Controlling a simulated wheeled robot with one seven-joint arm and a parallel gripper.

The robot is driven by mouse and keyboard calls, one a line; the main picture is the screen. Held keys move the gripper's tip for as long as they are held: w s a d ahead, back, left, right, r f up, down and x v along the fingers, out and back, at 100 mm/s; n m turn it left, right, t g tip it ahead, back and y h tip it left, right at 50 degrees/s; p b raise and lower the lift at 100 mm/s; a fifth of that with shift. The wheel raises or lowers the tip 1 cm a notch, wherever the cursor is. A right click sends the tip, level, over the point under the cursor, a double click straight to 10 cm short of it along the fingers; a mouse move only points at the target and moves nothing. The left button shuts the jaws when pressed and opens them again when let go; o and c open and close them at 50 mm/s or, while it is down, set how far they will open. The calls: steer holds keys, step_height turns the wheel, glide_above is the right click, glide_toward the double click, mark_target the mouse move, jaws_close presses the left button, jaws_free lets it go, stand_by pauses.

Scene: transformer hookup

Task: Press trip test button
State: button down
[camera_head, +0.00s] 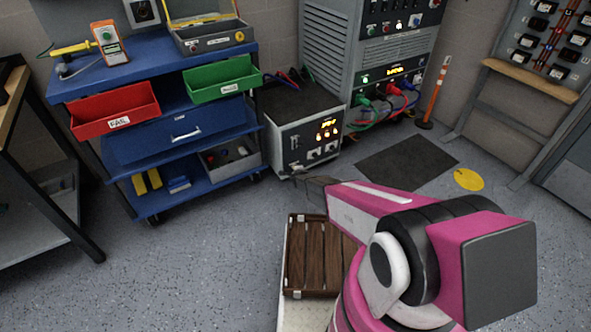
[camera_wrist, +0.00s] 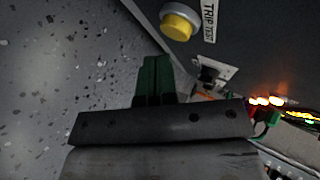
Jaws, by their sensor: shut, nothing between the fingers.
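The trip test button (camera_wrist: 178,27) is a round yellow cap in a pale ring, at the top of the wrist view. It sits on a dark grey panel beside a white "TRIP TEST" label (camera_wrist: 209,20). My gripper (camera_wrist: 157,62) is shut and empty, its dark green fingers together below and slightly left of the button. In the wrist picture a gap shows between the fingertips and the button; the depth between them is hard to judge. In the head view I cannot make out the button for sure.
A grey unit with lit displays (camera_head: 325,128) stands on the floor beyond my arm. Left of it is a blue cart (camera_head: 185,135) with red and green bins. A tall cabinet (camera_head: 365,45) with cables stands behind. A wooden slatted crate (camera_head: 312,255) is near my arm.

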steer(key=shift+w+a, duration=0.1)
steer(key=shift+w+a, duration=0.15)
steer(key=shift+w, duration=0.1)
steer(key=shift+w+a, duration=0.25)
steer(key=shift+w, duration=0.1)
stand_by(1.0)
stand_by(0.3)
steer(key=shift+s+d, duration=0.45)
steer(key=shift+s, duration=0.2)
steer(key=s+d, duration=0.2)
steer(key=s, duration=0.1)
steer(key=s+d, duration=0.1)
steer(key=shift+s, duration=0.15)
steer(key=shift+f, duration=0.15)
stand_by(0.7)
